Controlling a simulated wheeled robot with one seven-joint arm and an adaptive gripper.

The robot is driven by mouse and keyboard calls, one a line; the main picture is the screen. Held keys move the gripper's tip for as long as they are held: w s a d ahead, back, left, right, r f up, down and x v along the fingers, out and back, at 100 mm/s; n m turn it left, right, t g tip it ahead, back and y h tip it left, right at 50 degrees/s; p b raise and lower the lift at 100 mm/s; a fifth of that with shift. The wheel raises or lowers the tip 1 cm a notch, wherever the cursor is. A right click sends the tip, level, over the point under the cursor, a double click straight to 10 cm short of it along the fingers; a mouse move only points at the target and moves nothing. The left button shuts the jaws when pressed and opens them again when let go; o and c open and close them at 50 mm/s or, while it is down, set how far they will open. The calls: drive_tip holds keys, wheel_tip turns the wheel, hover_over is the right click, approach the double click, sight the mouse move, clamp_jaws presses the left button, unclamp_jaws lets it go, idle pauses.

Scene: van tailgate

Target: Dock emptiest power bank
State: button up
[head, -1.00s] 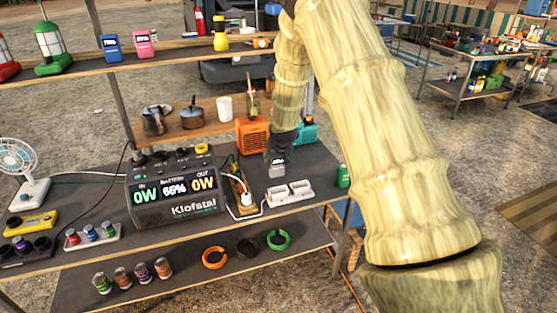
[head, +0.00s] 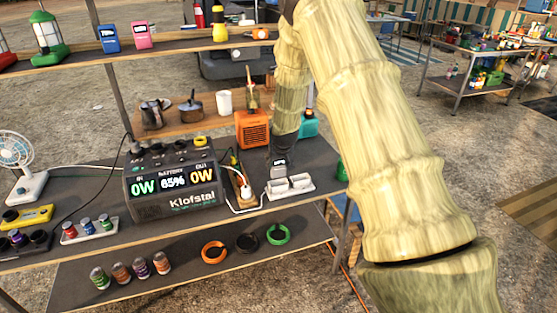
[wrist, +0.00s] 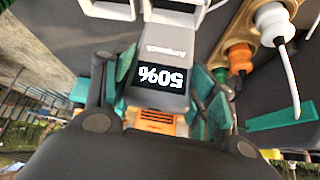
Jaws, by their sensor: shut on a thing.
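My gripper (head: 282,155) is shut on a grey power bank (head: 279,169). In the wrist view the power bank (wrist: 165,60) sits between the teal finger pads, and its display reads 50%. The white two-slot dock (head: 299,190) lies on the table at the right of the power station. The held power bank is at the dock's left slot in the head view; I cannot tell whether it is seated. A blue power bank (head: 110,39) and a pink power bank (head: 143,35) stand on the upper shelf; their displays are too small to read.
The power station (head: 174,185) shows 65% and 0W in and out. A plug strip (head: 240,185) stands left of the dock. An orange box (head: 252,129) and a teal object (head: 309,125) are behind.

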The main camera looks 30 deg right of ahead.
sight(279, 172)
drive_tip(key=shift+f+b, duration=1.55)
drive_tip(key=shift+f, duration=1.35)
drive_tip(key=o, duration=1.2)
drive_tip(key=shift+o, duration=0.2)
drive_tip(key=v, duration=1.2)
drive_tip(key=shift+f, duration=0.15)
